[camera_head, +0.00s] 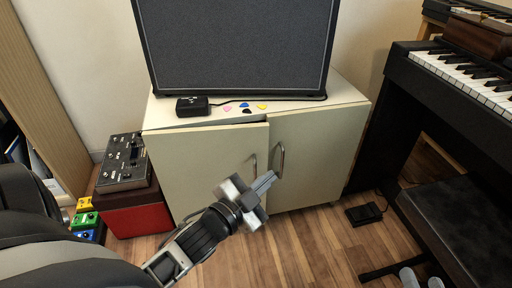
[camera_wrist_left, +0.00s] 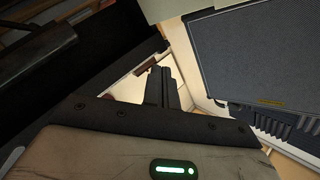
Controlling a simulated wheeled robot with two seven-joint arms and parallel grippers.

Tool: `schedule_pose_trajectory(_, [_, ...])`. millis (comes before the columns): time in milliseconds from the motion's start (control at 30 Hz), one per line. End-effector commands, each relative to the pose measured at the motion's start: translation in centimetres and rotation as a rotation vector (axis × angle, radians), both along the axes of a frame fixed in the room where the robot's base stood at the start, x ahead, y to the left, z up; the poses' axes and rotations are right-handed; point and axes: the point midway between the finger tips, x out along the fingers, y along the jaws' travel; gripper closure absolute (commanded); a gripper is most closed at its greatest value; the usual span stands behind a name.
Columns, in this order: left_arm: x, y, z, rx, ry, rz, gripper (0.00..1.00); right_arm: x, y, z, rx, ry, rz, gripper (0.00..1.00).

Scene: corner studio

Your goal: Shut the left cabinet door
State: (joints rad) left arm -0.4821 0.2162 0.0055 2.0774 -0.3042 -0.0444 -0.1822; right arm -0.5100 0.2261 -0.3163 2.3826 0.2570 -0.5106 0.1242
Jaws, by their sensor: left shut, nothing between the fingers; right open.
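The cream cabinet (camera_head: 335,92) has two doors, each with a metal handle. The left cabinet door (camera_head: 200,165) stands slightly ajar, its top edge out in front of the cabinet top. Its handle (camera_head: 254,163) is near its right edge. The right door (camera_head: 318,150) is beside it, with its handle (camera_head: 281,160) just right of my gripper's tips. My left gripper (camera_head: 266,182) is shut and empty, in front of the doors near the handles; whether it touches them I cannot tell. Its closed fingers show in the left wrist view (camera_wrist_left: 163,86).
A dark speaker (camera_head: 235,45), a small black box (camera_head: 192,106) and coloured picks (camera_head: 246,105) are on the cabinet. A red box (camera_head: 137,218) with a mixer (camera_head: 124,160) stands left. A keyboard (camera_head: 465,75) and dark bench (camera_head: 450,205) stand right. A pedal (camera_head: 364,214) lies on the floor.

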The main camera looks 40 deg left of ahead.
Motion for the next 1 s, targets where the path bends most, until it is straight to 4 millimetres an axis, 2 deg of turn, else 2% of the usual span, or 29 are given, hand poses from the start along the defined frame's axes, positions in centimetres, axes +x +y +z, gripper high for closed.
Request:
schedule_pose_trajectory(33, [0.4,2.2,-1.1,0.155,-0.031,0.030,1.00,-0.5,0.3,-0.3,0.008,-0.001,0.006,0.59])
schedule_pose_trajectory(100, [0.7,4.9,-2.1,0.384,-0.067,0.051,1.00,-1.0,0.6,-0.2,0.020,-0.007,0.015,0.59])
schedule_pose_trajectory(200, [0.7,7.5,-3.7,0.649,-0.082,0.053,1.00,-1.6,1.0,0.0,0.031,-0.015,0.024,0.59])
schedule_pose_trajectory(300, [0.6,9.0,-4.8,0.807,-0.079,0.039,1.00,-2.0,1.2,0.2,0.039,-0.019,0.029,0.59])
schedule_pose_trajectory(433, [0.9,9.6,-5.4,0.889,-0.076,0.027,1.00,-2.1,1.3,0.3,0.045,-0.022,0.032,0.59])
schedule_pose_trajectory(567, [2.4,9.5,-5.4,0.894,-0.080,0.024,1.00,-2.1,1.3,0.3,0.055,-0.025,0.032,0.59])
schedule_pose_trajectory(967, [10.8,9.2,-5.4,0.891,-0.079,0.026,1.00,-2.0,1.6,0.6,0.115,-0.036,0.037,0.59])
schedule_pose_trajectory(1000, [11.2,9.8,-5.5,0.893,-0.077,0.027,1.00,-2.0,1.7,0.5,0.122,-0.038,0.038,0.59])
